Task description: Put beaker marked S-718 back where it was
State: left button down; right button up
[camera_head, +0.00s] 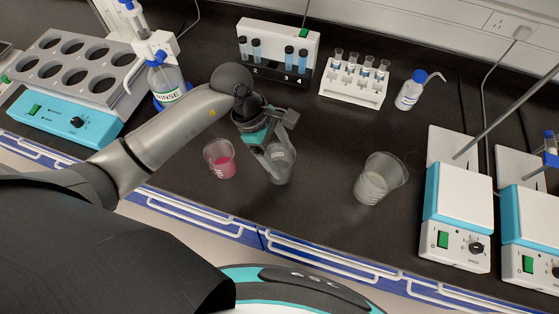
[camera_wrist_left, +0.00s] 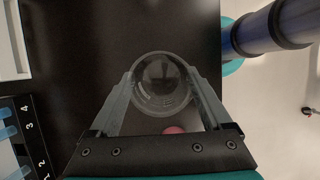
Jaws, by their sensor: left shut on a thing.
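My left gripper (camera_head: 270,158) is shut on a clear, seemingly empty glass beaker (camera_head: 283,168) near the front middle of the black bench. In the left wrist view the two fingers (camera_wrist_left: 160,90) press on opposite sides of the round beaker (camera_wrist_left: 160,72). Whether its base touches the bench I cannot tell. Just left of it stands a beaker with pink liquid (camera_head: 222,166). Further right stands a larger clear beaker with pale contents (camera_head: 374,186). No marking reads as S-718; the labels are too small. My right gripper is not in view.
Two white and blue stirrer units (camera_head: 458,205) stand at the right with thin rods. A tube rack (camera_head: 355,83), a numbered vial block (camera_head: 278,52) and a wash bottle (camera_head: 412,92) stand behind. A blue-based heating block (camera_head: 68,90) is at left. Bench between the beakers is clear.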

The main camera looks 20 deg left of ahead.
aim_at(279, 165)
pick_arm(q)
jog(key=shift+f, duration=2)
jog(key=shift+f+b, duration=0.15)
jog(key=shift+b, duration=0.15)
grip_release()
